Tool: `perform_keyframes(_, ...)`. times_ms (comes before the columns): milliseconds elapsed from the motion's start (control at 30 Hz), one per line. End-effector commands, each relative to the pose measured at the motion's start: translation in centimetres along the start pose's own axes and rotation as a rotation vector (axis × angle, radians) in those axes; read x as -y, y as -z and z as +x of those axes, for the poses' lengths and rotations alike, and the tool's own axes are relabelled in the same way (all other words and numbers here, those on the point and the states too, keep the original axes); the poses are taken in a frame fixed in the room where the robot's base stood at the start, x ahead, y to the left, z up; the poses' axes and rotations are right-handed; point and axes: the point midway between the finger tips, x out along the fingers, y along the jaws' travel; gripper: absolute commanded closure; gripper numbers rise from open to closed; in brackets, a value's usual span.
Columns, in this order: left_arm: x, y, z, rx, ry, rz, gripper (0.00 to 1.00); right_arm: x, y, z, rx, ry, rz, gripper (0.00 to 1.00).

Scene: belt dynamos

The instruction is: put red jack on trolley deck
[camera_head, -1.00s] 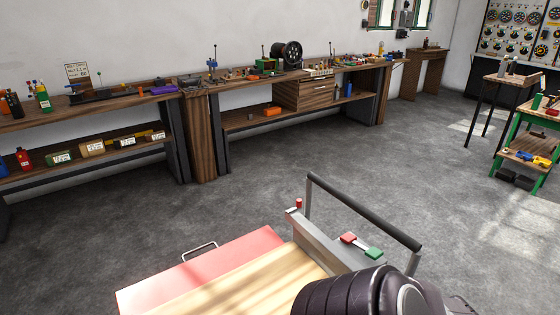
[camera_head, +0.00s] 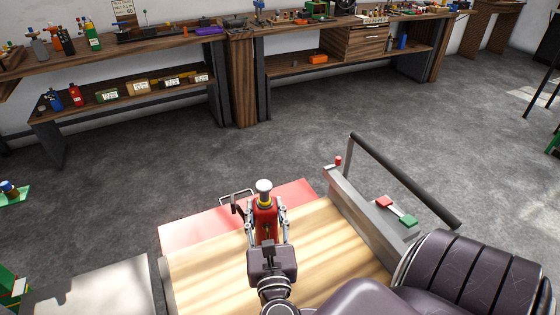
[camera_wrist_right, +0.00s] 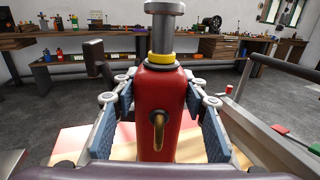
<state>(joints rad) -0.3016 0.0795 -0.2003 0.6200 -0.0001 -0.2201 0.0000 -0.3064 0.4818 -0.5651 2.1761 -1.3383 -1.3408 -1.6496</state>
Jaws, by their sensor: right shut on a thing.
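The red jack (camera_head: 264,217) is a red body with a yellow collar and a grey top cap. It is upright in my right gripper (camera_head: 266,226), over the far part of the trolley deck (camera_head: 325,262) in the head view. The deck is pale wood with a red far strip. In the right wrist view the jack (camera_wrist_right: 164,104) stands between the two blue-padded fingers of my right gripper (camera_wrist_right: 160,112). Its base is hidden, so I cannot tell whether it touches the deck. My left gripper is out of view.
A grey-and-black handrail (camera_head: 405,182) stands along the deck's right side, with a red and green control (camera_head: 396,211) beside it. Workbenches (camera_head: 180,47) with tools line the wall. Grey floor (camera_head: 215,160) lies open between the benches and the trolley.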

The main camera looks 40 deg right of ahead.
Motion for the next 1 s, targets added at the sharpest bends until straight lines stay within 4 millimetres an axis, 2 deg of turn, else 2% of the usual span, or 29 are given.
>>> perform_keyframes(33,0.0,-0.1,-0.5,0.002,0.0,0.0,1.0,0.3,-0.9,0.9,0.013,0.05,0.007,1.0)
perform_keyframes(300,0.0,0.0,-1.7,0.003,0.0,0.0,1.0,2.6,-1.3,3.5,0.012,0.3,0.006,1.0)
perform_keyframes(667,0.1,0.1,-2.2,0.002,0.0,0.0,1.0,3.8,-1.4,4.3,0.008,0.461,0.004,1.0)
perform_keyframes(767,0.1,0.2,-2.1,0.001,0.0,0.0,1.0,3.9,-0.5,4.3,0.007,0.469,0.001,1.0)
perform_keyframes(1000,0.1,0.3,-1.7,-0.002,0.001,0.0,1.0,3.9,4.5,4.3,0.008,0.47,-0.002,1.0)
